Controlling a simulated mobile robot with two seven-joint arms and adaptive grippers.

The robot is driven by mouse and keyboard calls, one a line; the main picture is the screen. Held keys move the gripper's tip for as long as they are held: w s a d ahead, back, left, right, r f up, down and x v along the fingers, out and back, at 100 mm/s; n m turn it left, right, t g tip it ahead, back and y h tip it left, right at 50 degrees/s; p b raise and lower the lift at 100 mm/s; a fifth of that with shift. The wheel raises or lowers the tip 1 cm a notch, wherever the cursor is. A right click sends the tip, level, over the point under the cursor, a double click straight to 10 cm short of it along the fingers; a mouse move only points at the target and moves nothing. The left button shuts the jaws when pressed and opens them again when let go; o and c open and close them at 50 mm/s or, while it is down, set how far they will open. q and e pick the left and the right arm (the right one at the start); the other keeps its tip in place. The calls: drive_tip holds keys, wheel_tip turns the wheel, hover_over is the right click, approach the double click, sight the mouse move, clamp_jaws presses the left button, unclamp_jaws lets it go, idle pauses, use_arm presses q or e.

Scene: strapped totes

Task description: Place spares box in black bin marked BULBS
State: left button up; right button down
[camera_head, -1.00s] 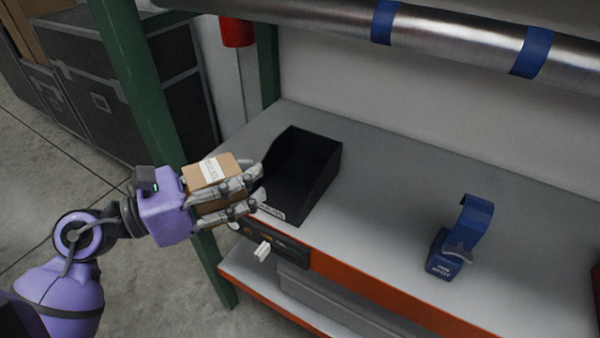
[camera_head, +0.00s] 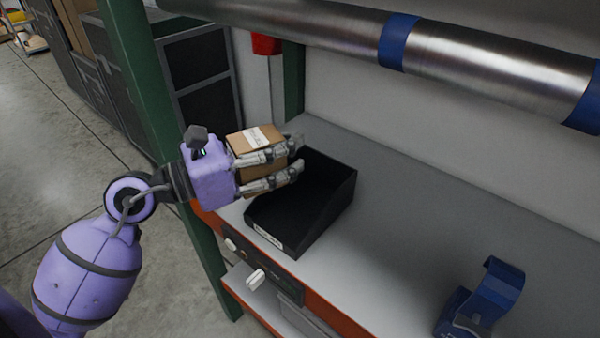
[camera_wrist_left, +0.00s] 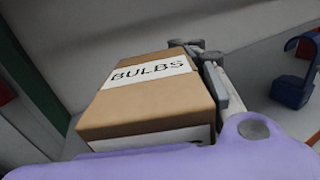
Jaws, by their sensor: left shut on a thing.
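My left gripper (camera_head: 294,158) is shut on a brown cardboard box (camera_head: 252,138) with a white label. In the left wrist view the label on the box (camera_wrist_left: 150,100) reads BULBS. The open-topped black bin (camera_head: 325,212) stands on the grey shelf, with a white label on its low front whose text is too small to read. My gripper holds the box above the shelf, at the bin's back left; the fingertips overlap the bin's opening in the head view. The bin's visible inside looks empty. My right gripper is not in view.
A blue holder (camera_head: 482,300) stands on the shelf (camera_head: 420,240) at the right. A green post (camera_head: 150,110) rises left of the bin. A metal pipe (camera_head: 470,55) with blue bands runs above the shelf. Clear shelf lies between bin and holder.

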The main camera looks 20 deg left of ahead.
use_arm(q)
drive_tip(key=w+f+b, duration=0.1)
drive_tip(key=w+f, duration=0.6)
drive_tip(key=f, duration=0.2)
drive_tip(key=shift+d+f, duration=0.2)
drive_tip(key=shift+f, duration=0.2)
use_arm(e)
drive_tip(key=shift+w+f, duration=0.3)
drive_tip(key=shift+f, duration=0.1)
use_arm(q)
drive_tip(key=shift+f, duration=0.2)
drive_tip(key=o, duration=1.4)
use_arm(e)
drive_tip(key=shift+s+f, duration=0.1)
